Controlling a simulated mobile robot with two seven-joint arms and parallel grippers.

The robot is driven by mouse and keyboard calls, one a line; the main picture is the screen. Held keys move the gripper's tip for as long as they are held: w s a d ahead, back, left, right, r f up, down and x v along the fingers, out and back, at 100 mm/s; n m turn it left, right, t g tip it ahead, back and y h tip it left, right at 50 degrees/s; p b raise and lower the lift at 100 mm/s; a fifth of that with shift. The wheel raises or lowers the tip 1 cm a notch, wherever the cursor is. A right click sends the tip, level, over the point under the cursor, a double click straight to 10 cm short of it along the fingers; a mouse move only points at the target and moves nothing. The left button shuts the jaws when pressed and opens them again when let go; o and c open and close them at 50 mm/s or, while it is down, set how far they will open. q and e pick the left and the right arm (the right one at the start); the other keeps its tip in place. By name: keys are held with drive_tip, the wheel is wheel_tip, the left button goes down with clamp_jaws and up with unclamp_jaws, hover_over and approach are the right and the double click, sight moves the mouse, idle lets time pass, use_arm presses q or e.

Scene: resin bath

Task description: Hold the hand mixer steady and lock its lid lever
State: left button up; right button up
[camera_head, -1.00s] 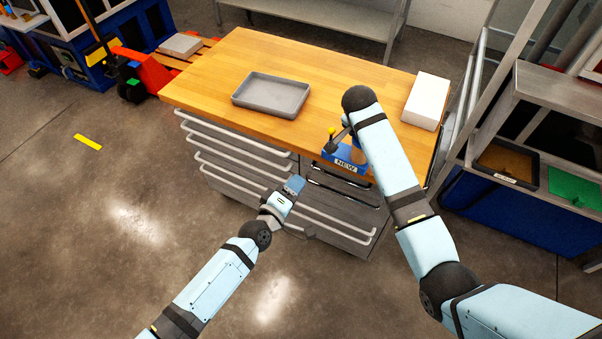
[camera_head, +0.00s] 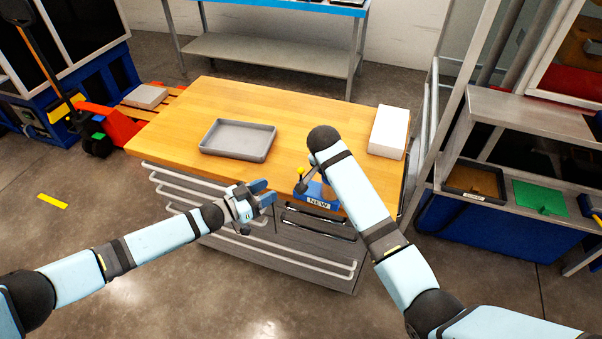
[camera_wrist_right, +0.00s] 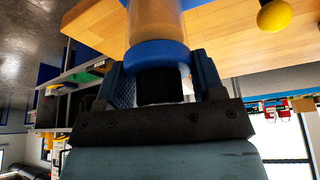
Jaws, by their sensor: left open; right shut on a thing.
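The hand mixer (camera_head: 318,196) sits at the front edge of the wooden bench, its blue base marked NEW. Its lid lever ends in a yellow knob (camera_head: 300,171), standing up on the left of the mixer; the knob also shows at the upper right of the right wrist view (camera_wrist_right: 274,15). My right gripper (camera_wrist_right: 163,80) is shut on the mixer, its fingers either side of the blue collar and amber cylinder; in the head view my right arm hides this grip. My left gripper (camera_head: 266,193) is open and empty, left of the mixer by the bench's front edge.
A grey tray (camera_head: 238,155) lies on the bench (camera_head: 180,112) left of the mixer. A white box (camera_head: 389,131) stands at the right end. Drawer handles (camera_head: 250,236) stick out below the bench front. Bench top between tray and box is mostly clear.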

sight(300, 174)
use_arm(q)
drive_tip(key=x, duration=1.1)
drive_tip(key=shift+w+d, duration=0.15)
drive_tip(key=shift+d, duration=0.25)
clamp_jaws()
